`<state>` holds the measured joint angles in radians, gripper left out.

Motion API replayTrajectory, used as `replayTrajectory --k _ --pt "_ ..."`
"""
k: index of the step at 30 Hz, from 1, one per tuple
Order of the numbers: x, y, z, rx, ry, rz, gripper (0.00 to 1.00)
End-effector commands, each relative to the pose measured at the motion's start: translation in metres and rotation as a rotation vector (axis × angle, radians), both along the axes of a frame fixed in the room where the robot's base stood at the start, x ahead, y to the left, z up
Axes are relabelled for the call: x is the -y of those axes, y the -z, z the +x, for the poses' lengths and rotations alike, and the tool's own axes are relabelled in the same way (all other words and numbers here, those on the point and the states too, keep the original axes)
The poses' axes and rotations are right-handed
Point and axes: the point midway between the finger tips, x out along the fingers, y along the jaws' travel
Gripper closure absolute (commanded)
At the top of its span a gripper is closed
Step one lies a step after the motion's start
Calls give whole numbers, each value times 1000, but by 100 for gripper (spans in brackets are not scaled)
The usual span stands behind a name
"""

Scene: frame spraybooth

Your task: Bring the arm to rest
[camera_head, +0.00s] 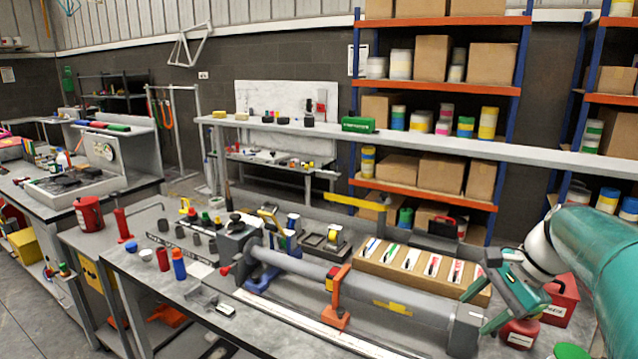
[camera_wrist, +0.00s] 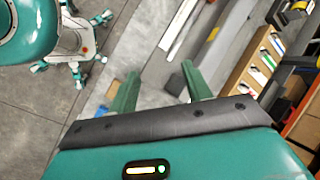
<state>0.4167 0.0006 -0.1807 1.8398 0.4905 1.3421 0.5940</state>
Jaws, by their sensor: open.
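My gripper (camera_head: 500,303) is at the right of the head view, at the end of my teal and white arm. It hangs over the right end of the workbench (camera_head: 225,328), near a red container (camera_head: 519,333). In the wrist view my gripper (camera_wrist: 158,85) shows two green fingers spread apart, with nothing between them. Grey bench surface and floor show beyond the fingers.
A long grey tube (camera_head: 360,289) lies on the bench, left of my gripper. Behind it stands a wooden box (camera_head: 412,266) with several slots. A red box (camera_head: 563,298) stands right of my gripper. Shelves (camera_head: 437,89) with cartons rise at the back.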

Motion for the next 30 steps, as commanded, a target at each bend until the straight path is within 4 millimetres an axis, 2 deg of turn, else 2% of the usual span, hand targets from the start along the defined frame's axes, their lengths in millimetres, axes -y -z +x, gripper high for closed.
replayTrajectory --k 1,6,15,18,22,30 --pt "-22 -3 -10 31 -79 -51 51" --pt "-75 -2 -44 133 -346 -236 51" --pt "-142 17 -109 328 -833 -582 51" --pt "-155 26 -127 387 -976 -690 51" --pt "-164 35 -140 436 -1099 -785 51" --pt "-166 38 -144 452 -1142 -820 51"
